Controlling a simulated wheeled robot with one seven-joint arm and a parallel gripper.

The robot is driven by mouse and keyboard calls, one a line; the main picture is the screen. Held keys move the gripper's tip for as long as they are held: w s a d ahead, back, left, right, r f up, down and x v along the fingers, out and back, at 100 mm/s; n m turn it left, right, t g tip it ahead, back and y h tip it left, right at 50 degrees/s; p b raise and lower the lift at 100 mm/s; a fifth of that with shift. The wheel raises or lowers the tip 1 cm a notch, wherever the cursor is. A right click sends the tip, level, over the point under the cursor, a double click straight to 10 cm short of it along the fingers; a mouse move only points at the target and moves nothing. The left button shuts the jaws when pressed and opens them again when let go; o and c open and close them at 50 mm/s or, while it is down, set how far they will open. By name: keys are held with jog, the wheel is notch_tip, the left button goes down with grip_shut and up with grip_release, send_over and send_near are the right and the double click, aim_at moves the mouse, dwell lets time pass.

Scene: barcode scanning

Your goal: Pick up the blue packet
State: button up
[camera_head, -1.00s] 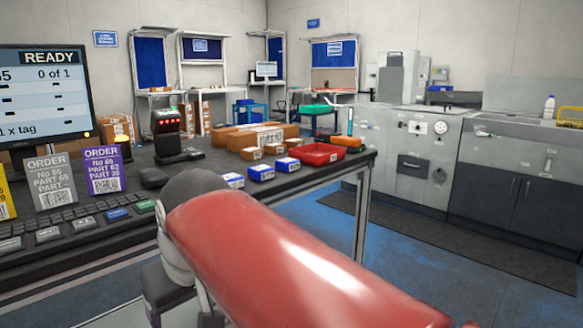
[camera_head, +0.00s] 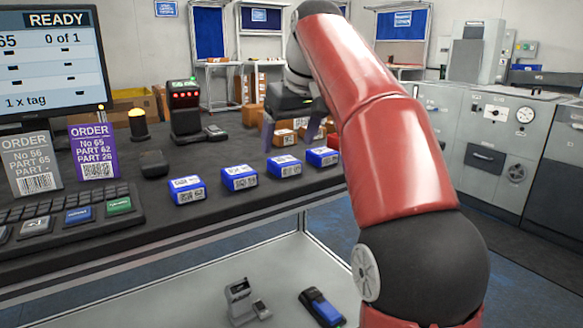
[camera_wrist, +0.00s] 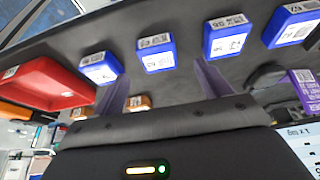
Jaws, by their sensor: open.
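Several alike blue packets with white barcode labels lie in a spaced row on the dark bench. In the head view they run from a near-left packet (camera_head: 187,190) through two middle packets (camera_head: 239,178) (camera_head: 284,166) to a far-right one (camera_head: 322,157). The wrist view shows the row too, with packets at left (camera_wrist: 100,68), centre (camera_wrist: 156,54) and right (camera_wrist: 228,35) (camera_wrist: 292,25). My gripper (camera_head: 292,130) is open and empty, above the bench behind the right end of the row. Its purple fingers (camera_wrist: 162,84) are apart from the packets.
A red tray (camera_wrist: 40,85) lies beside the row. Small cardboard boxes (camera_head: 284,137) stand behind the packets. A scanner stand (camera_head: 186,110), a dark mouse-like object (camera_head: 153,163), order cards (camera_head: 94,155) and a keyboard (camera_head: 75,212) occupy the left. Bench in front of the packets is clear.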

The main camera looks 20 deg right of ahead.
aim_at(285, 160)
jog(key=b+x, duration=0.1)
jog(key=x, duration=0.4)
jog(key=shift+w+f+b, duration=0.2)
jog(key=shift+f+b, duration=0.1)
jog(key=shift+b, duration=0.05)
jog(key=shift+c, duration=0.2)
jog(key=shift+d+r, duration=0.1)
jog(key=c, duration=1.1)
jog(key=shift+r, duration=0.1)
